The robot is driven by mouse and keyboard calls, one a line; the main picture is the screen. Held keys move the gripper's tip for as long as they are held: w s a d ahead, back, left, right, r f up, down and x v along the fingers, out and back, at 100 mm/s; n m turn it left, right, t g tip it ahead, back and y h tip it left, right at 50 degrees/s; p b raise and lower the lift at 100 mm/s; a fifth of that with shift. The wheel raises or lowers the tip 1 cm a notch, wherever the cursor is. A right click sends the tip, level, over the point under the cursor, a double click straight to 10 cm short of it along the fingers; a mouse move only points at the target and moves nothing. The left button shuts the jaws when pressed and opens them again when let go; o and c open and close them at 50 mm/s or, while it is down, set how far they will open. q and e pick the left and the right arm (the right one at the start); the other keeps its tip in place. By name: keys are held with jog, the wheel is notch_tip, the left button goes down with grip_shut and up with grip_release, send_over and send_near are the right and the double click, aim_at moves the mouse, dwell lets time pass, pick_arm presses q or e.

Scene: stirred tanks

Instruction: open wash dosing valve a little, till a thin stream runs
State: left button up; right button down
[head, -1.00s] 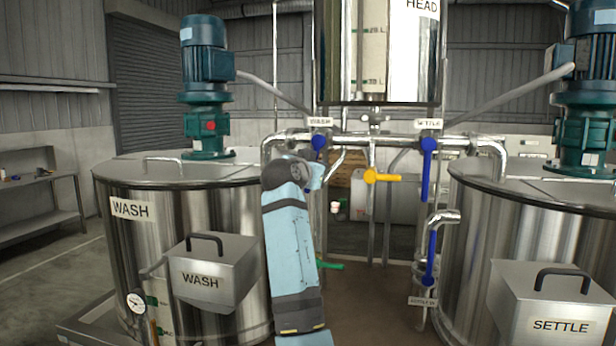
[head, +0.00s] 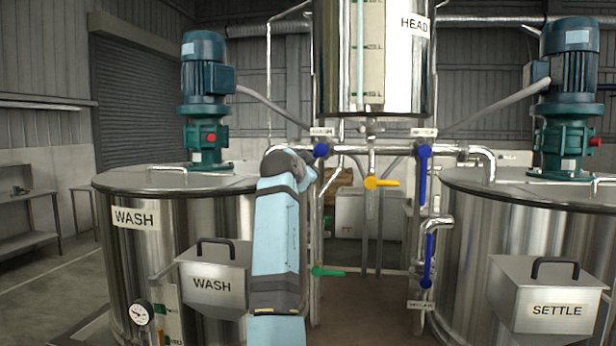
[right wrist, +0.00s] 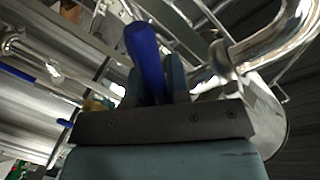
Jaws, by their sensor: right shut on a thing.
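The wash dosing valve has a blue handle (head: 320,150) under a small WASH label (head: 321,132), on the pipe right of the wash tank (head: 125,245). In the head view the handle looks short and stubby, partly behind my right arm's wrist. In the right wrist view the blue handle (right wrist: 146,58) stands between the fingers of my right gripper (right wrist: 153,78), which is shut on it. My wrist hides the fingertips in the head view. I can make out no stream at the wash outlet; the arm covers part of that area. My left gripper is not in view.
A blue SETTLE handle (head: 424,170) hangs to the right, with another blue handle (head: 428,262) below it. A yellow handle (head: 382,183) and a green handle (head: 328,272) lie close by. The HEAD vessel (head: 375,60) is above; the settle tank (head: 465,260) stands right.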

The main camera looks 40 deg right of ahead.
jog(key=shift+w+a+r+m, duration=0.1)
jog(key=shift+r+m, duration=0.05)
jog(key=shift+m, duration=0.25)
jog(key=c, duration=1.1)
grip_release()
jog(key=b+v, duration=0.3)
jog(key=v, duration=1)
jog(key=shift+s+a, duration=0.2)
jog(key=shift+a, duration=0.15)
jog(key=shift+r, duration=0.1)
